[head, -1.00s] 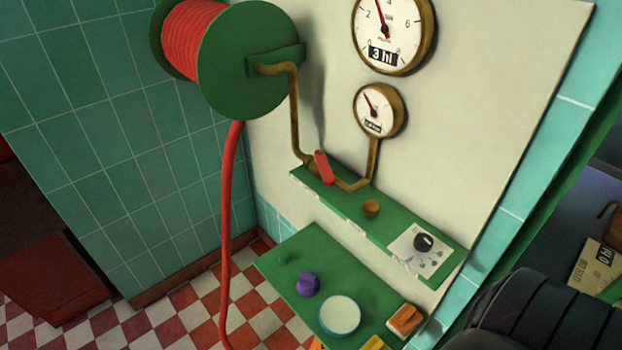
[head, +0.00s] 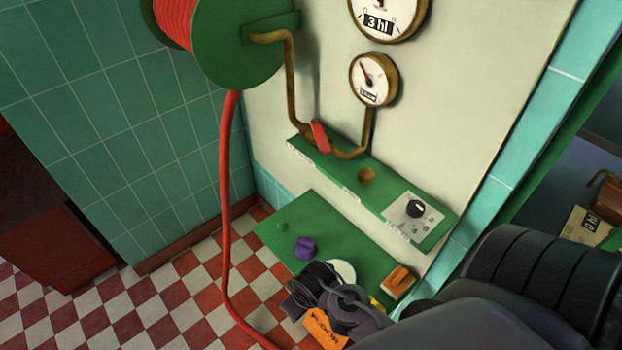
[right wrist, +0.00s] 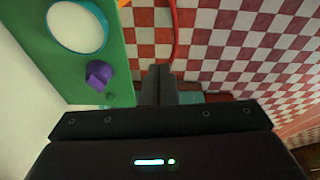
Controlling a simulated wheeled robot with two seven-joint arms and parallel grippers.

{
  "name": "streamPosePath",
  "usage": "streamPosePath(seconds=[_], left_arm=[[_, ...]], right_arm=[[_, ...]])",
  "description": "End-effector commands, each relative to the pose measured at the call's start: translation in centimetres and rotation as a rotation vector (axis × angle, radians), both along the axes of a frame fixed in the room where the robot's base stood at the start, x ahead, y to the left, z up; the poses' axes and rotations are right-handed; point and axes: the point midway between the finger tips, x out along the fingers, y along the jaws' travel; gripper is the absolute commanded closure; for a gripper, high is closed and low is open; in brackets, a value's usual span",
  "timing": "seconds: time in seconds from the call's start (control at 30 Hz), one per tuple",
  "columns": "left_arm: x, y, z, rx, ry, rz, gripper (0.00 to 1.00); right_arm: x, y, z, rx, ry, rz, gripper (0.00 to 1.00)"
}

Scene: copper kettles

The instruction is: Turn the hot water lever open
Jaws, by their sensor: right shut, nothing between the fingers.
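The red lever (head: 320,137) sits on the brass pipe (head: 349,154) at the back left of the upper green shelf, below the small gauge. It is tilted, and nothing touches it. My right gripper (right wrist: 160,85) is shut and empty in the right wrist view, its two dark fingers together. In the head view my right arm comes in from the lower right, with the dark hand (head: 336,300) low over the front of the lower green shelf, well below the lever. The lever does not show in the right wrist view. My left gripper is not in view.
The lower green shelf (head: 333,226) holds a purple knob (head: 304,248), a partly hidden white disc (head: 343,270) and an orange block (head: 399,281). A black dial (head: 414,208) is on the upper shelf. A red hose (head: 224,180) hangs from the reel (head: 240,50) at left.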

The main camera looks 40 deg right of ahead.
Motion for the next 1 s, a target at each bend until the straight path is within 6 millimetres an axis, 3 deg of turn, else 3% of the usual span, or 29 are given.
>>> streamPosePath(seconds=[0.03,0.2,0.53,1.0], left_arm=[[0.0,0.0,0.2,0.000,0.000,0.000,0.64],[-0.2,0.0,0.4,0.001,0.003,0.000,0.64],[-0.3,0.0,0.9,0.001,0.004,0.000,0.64],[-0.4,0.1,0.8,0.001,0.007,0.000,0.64]], right_arm=[[0.1,0.0,2.2,0.001,-0.011,-0.001,1.00],[-0.2,-0.1,7.7,0.001,-0.028,-0.004,1.00],[-1.8,-0.4,16.0,0.002,-0.058,-0.007,1.00],[8.2,-0.5,14.7,-0.099,-0.438,0.163,1.00]])
